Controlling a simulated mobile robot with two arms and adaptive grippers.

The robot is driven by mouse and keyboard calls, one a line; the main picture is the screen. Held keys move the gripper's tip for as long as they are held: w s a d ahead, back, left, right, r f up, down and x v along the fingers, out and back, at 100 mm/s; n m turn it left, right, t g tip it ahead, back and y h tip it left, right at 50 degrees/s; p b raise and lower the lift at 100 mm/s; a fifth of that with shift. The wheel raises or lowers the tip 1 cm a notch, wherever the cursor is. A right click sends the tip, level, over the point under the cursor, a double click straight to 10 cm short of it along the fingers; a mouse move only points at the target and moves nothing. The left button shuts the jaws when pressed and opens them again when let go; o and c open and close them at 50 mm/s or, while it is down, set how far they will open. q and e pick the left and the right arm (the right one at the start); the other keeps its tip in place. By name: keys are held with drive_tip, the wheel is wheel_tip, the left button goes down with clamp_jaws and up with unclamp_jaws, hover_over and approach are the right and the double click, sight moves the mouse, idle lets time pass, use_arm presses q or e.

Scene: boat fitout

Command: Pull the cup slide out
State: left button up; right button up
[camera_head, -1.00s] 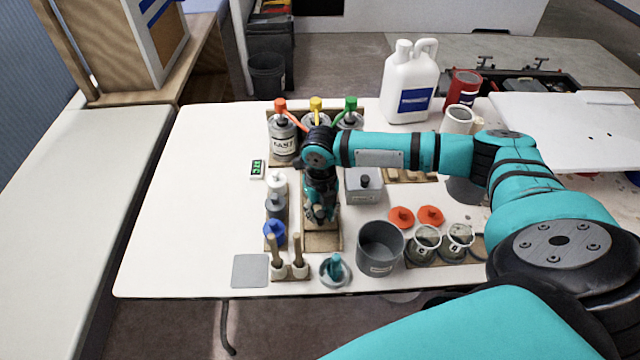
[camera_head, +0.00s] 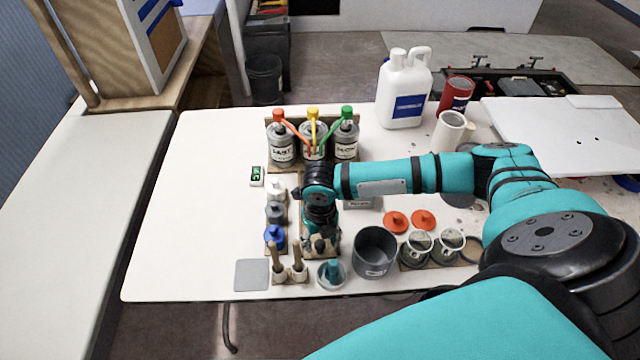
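A narrow wooden board (camera_head: 304,208), which looks like the cup slide, lies on the white table in front of the pump cans. My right gripper (camera_head: 320,246) points down over the near end of this board and hides most of it. Its fingertips are small and dark here. I cannot tell whether they are open or shut, or whether they touch the slide. No cup shows clearly on the slide. My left gripper is not in view.
Three cans with red, yellow and green pump heads (camera_head: 313,140) stand behind. Small bottles (camera_head: 275,212) and brush handles (camera_head: 297,256) are close on the left. A grey pot (camera_head: 376,252) stands close on the right. The table's left side is clear.

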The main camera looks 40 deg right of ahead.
drive_tip(key=shift+r, duration=0.1)
wheel_tip(320, 180, up, 12)
idle(0.5)
idle(0.5)
